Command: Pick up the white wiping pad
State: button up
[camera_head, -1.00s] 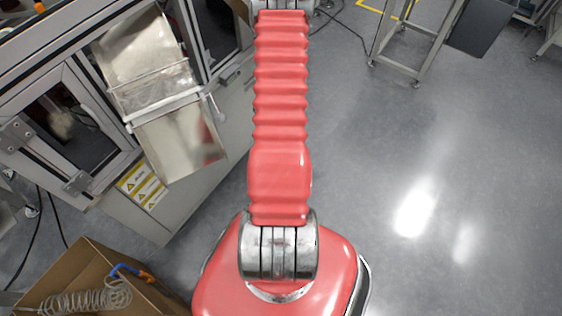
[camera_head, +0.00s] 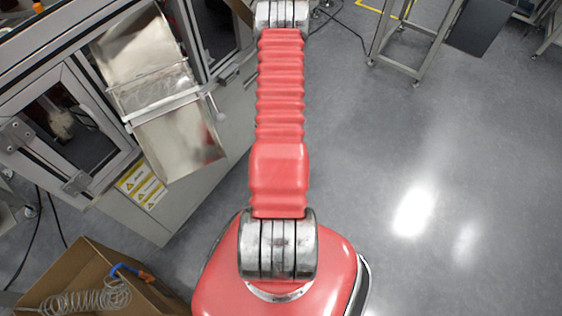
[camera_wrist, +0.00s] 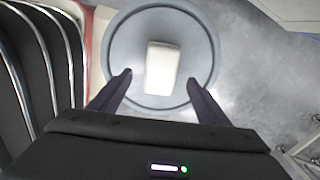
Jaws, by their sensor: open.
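The white wiping pad (camera_wrist: 162,68) shows in the wrist view as a pale, rounded rectangular block. It lies on a round grey dish or stand with a raised rim (camera_wrist: 207,38). My gripper (camera_wrist: 158,77) is open, with one dark finger on each side of the pad's near end in the picture. Whether the fingers are level with the pad or above it I cannot tell; no contact shows. In the head view my arm hides the area of the gripper, and neither the pad nor the gripper shows there.
A machine cabinet with a sheet-metal chute (camera_head: 180,135) stands at left in the head view. A cardboard box (camera_head: 82,262) with a coiled hose is at lower left. A metal-legged stand (camera_head: 420,40) is at upper right. The floor (camera_head: 450,170) at right is clear.

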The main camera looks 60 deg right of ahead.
jog(key=shift+f, duration=0.1)
jog(key=shift+w+f, duration=0.15)
jog(key=shift+f, duration=2.35)
jog(key=shift+c, duration=0.2)
jog(key=c, duration=1.1)
jog(key=shift+r, duration=5)
